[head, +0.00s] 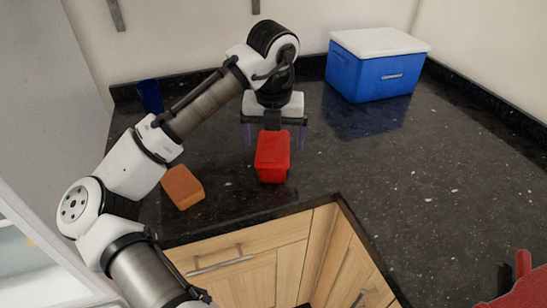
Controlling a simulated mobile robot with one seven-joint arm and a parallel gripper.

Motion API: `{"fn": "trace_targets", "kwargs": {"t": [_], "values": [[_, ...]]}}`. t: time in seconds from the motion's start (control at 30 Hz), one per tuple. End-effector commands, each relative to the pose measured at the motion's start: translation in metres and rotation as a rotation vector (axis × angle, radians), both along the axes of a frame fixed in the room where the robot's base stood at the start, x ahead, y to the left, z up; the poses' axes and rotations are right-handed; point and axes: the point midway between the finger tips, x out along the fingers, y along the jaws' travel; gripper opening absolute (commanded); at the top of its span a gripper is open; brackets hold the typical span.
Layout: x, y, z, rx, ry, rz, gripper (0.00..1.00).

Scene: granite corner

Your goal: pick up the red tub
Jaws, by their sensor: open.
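The red tub (271,160) stands on the dark granite counter (340,165), near the inner corner edge. My gripper (273,135) is above and just behind the tub, pointing down. Its two fingers are spread wide, one to the left and one to the right of the tub's upper part. The fingers look open and empty. Whether they reach down beside the tub's sides or stay behind it, I cannot tell. The tub's far side is hidden.
An orange-brown block (182,187) lies left of the tub. A blue cooler with a white lid (372,75) stands at the back right. A dark blue object (150,97) is at the back left. A red item (522,290) shows at the lower right. The right counter is mostly clear.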

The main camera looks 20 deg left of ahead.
Motion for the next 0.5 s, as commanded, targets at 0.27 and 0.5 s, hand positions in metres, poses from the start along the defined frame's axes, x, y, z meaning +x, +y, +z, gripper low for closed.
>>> {"fn": "trace_targets", "kwargs": {"t": [0.27,0.5], "values": [[0.004,0.002,-0.02,0.0,0.001,0.001,0.93],[0.01,0.004,-0.053,-0.001,0.0,0.001,0.93]]}}
